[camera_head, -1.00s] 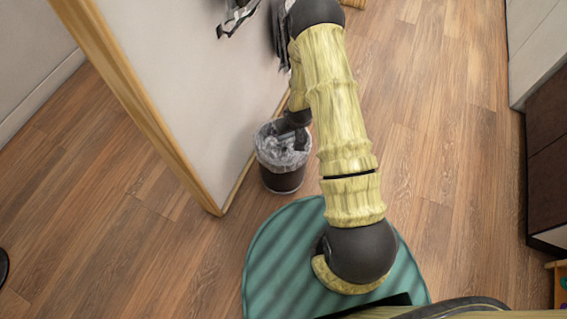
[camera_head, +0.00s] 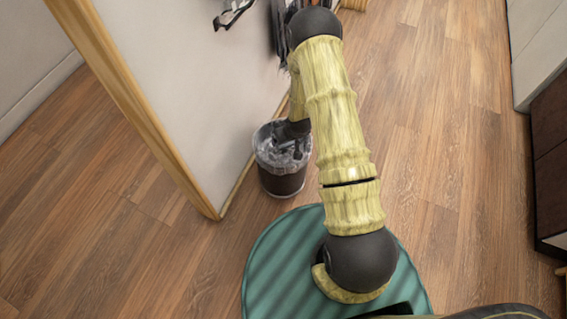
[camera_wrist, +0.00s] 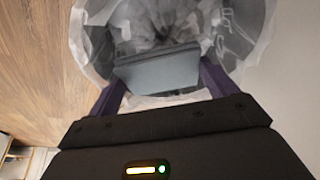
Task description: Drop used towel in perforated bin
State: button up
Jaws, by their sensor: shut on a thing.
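The bin (camera_head: 282,183) is a dark round bin with a pale clear liner, standing on the floor beside the white panel. I cannot make out perforations in its wall. It also shows in the wrist view, its liner rim (camera_wrist: 78,40) spread wide. My gripper (camera_wrist: 160,72) is shut on a folded grey-blue towel (camera_wrist: 158,70), held flat between the two dark fingers over the bin mouth. In the head view my gripper (camera_head: 285,138) is at the bin's opening, partly hidden by my arm. The towel cannot be told apart there.
A white panel (camera_head: 190,80) with a wooden edge stands right beside the bin on the left. Dark cabinets (camera_head: 550,150) stand at the right. The wooden floor between is clear.

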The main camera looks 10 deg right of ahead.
jog(key=shift+f, duration=0.25)
jog(key=o, duration=0.9)
jog(key=p+v, duration=0.6)
jog(key=v, duration=1.1)
jog(key=shift+s+d+r, duration=0.1)
jog(key=shift+s+r, duration=0.05)
jog(key=shift+r, duration=0.05)
jog(key=shift+r, duration=0.1)
